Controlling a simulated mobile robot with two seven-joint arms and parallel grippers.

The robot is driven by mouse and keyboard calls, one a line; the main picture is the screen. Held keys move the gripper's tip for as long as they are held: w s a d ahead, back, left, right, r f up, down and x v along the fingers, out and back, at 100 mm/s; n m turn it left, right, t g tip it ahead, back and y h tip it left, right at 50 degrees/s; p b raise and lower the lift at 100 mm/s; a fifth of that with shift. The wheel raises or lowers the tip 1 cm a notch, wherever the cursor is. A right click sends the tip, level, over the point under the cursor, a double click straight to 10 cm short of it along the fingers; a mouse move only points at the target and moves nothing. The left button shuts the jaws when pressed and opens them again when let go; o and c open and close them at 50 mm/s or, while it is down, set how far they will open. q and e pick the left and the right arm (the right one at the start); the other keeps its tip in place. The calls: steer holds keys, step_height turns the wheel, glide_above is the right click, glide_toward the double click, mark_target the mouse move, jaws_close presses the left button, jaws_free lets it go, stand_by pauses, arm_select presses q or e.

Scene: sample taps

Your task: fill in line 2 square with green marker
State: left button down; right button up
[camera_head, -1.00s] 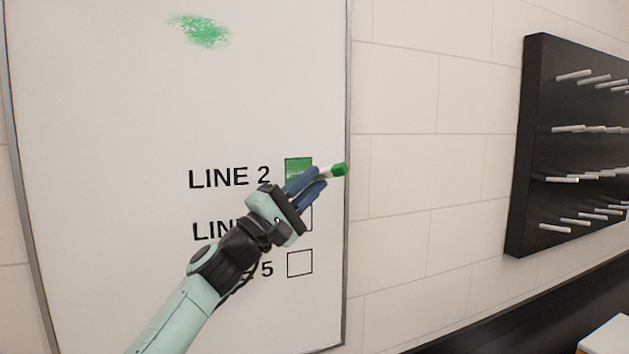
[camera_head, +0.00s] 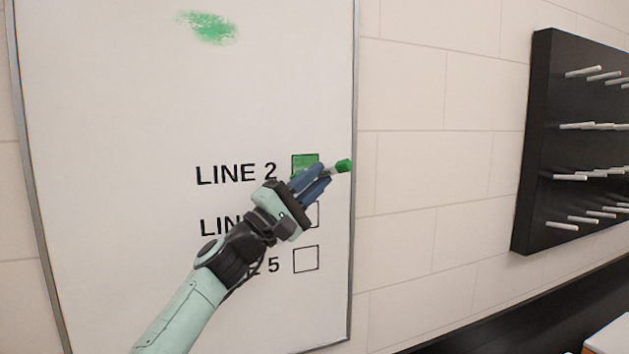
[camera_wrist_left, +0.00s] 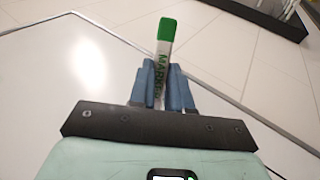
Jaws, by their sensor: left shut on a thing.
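The line 2 square (camera_head: 304,160) on the whiteboard (camera_head: 130,120) shows green fill over its upper part; its lower part is hidden behind my gripper. My left gripper (camera_head: 318,180) is shut on the green marker (camera_head: 343,166), in front of the line 2 square. The marker's green end points right, past the square. In the left wrist view the white marker body (camera_wrist_left: 160,69) with green lettering stands between the blue fingers, green end up. Whether the tip touches the board is hidden. My right gripper is not in view.
A second, partly hidden square and the line 5 square (camera_head: 306,259) below are unfilled where visible. A green smudge (camera_head: 208,27) is at the board's top. A black panel with several white pegs (camera_head: 580,150) hangs on the tiled wall at right.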

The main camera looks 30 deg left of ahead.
arm_select(q)
steer(key=shift+w+a, duration=0.4)
steer(key=shift+a, duration=0.05)
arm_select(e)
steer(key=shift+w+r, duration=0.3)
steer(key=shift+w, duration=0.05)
arm_select(q)
steer(key=shift+w+d+p, duration=0.65)
steer(key=shift+w+d, duration=1.65)
steer(key=shift+w, duration=0.4)
steer(key=s+a, duration=0.1)
steer(key=s+a+b, duration=0.1)
steer(key=s, duration=0.1)
steer(key=shift+s+a, duration=0.2)
steer(key=shift+s+a+f+b, duration=0.1)
steer(key=shift+s+a+b, duration=0.05)
steer(key=shift+a+b, duration=0.2)
steer(key=shift+s+a, duration=0.7)
steer(key=shift+s, duration=0.2)
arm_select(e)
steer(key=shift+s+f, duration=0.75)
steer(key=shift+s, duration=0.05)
